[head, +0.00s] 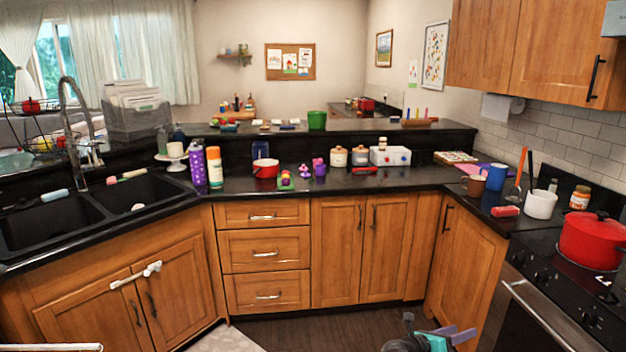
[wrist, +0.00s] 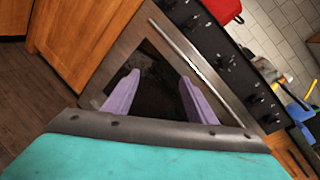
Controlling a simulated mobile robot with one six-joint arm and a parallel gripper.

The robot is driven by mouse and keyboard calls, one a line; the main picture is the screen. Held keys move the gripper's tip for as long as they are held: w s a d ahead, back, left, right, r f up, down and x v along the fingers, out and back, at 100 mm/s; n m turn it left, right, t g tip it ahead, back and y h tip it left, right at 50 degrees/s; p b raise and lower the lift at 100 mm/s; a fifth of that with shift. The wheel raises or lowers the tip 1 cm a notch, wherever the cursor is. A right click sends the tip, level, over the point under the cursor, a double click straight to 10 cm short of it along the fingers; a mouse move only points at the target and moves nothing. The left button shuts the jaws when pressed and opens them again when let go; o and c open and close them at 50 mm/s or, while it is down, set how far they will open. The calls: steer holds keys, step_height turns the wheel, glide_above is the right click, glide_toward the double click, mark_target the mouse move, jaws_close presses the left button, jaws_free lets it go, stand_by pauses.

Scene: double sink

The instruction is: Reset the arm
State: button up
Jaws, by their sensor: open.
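My gripper (head: 457,335) is low at the bottom of the head view, in front of the cabinets and left of the stove. Its purple fingers are apart with nothing between them. In the wrist view my gripper (wrist: 154,92) points toward the oven door (wrist: 165,75), with both fingers spread and empty. Most of my arm is out of the head view.
The stove with a red pot (head: 590,240) is at the right. A dark counter (head: 390,182) with several items runs along the back. A double sink (head: 50,222) is at the left. The wood floor (head: 300,328) in front of the drawers looks clear.

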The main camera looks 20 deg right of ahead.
steer(key=s+a+f+m+y, duration=0.2)
steer(key=a+f+m+y, duration=0.4)
steer(key=a+f, duration=1.95)
steer(key=s+a+f+m+g+y, duration=0.2)
steer(key=s+a+f+m+y, duration=0.2)
steer(key=s+a+m, duration=0.4)
steer(key=s+a+f+m+g+y, duration=0.3)
steer(key=s+a+m+y, duration=0.3)
steer(key=a, duration=1.3)
steer(key=shift+s+a+f+m+g, duration=0.2)
steer(key=shift+s+f+m+g, duration=0.15)
steer(key=shift+s+m, duration=1.8)
steer(key=shift+w+m, duration=0.45)
steer(key=shift+c, duration=0.6)
